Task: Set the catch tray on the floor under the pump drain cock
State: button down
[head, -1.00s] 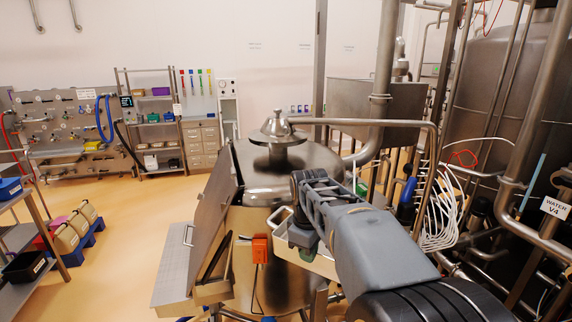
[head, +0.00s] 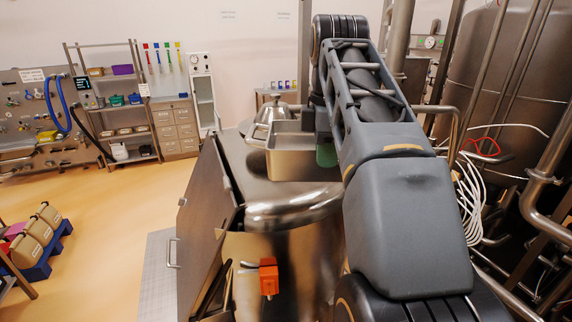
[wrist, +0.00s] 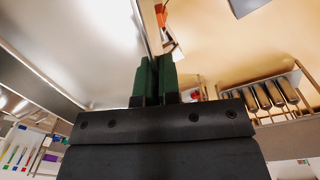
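The catch tray (head: 290,170), a rectangular steel pan, is up in the air in front of the domed lid of the big steel vessel in the head view. My gripper (head: 326,150) is at its right end, mostly hidden behind my arm; a green finger shows. In the wrist view the green fingers of my gripper (wrist: 155,78) are closed on a thin metal wall, and the tray's broad shiny surface (wrist: 75,45) fills the upper left. I cannot make out the pump drain cock in either view.
The steel vessel (head: 295,240) stands below the tray, with an orange box (head: 268,276) on its front. A hinged metal panel (head: 208,195) stands at its left. Pipes and white hoses (head: 475,210) crowd the right. The yellow floor (head: 110,215) at left is largely open.

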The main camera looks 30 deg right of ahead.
aim_at(304, 148)
jog(key=w+f, duration=0.1)
jog(key=w, duration=0.2)
jog(key=w+f+p, duration=0.1)
jog(key=w, duration=0.2)
jog(key=w+d+f+p, duration=0.1)
jog(key=w, duration=0.2)
jog(key=shift+d+f, duration=0.1)
jog(key=shift+f, duration=0.05)
jog(key=w+f, duration=0.1)
jog(key=f, duration=0.1)
jog(key=w+f, duration=0.2)
jog(key=w+f+p, duration=0.1)
jog(key=f, duration=0.1)
jog(key=shift+w+d, duration=0.3)
jog(key=shift+w, duration=0.05)
notch_tip(304, 148, down, 2)
jog(key=shift+w+p, duration=0.15)
jog(key=shift+p, duration=0.2)
jog(key=shift+f, duration=0.6)
jog(key=shift+f, duration=0.1)
jog(key=shift+f, duration=0.15)
jog(key=c, duration=1.3)
grip_release()
